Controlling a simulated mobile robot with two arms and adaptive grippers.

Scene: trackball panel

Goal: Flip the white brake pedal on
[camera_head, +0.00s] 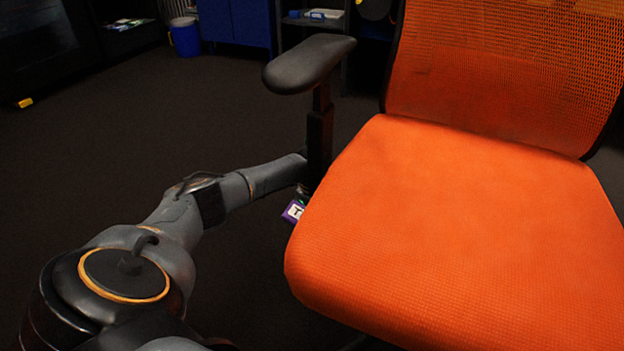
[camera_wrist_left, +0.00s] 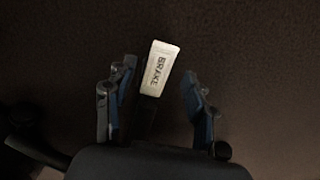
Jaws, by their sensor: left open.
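The white brake pedal (camera_wrist_left: 159,68), with BRAKE printed along it, shows in the left wrist view over the dark floor, tilted slightly right. My left gripper (camera_wrist_left: 154,97) is open, its two fingers on either side of the pedal's lower part. The pedal is nearer the left finger, and I see no clear contact. In the head view my left arm reaches down beside the orange chair (camera_head: 455,230), and its gripper end is hidden behind the armrest post and seat edge. The pedal cannot be made out there. My right gripper is not in view.
The black armrest (camera_head: 309,63) and its post stand just above my left wrist. A small purple-and-white tag (camera_head: 294,211) shows at the seat's left edge. A blue bin (camera_head: 185,37) and blue cabinet (camera_head: 236,22) stand at the back.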

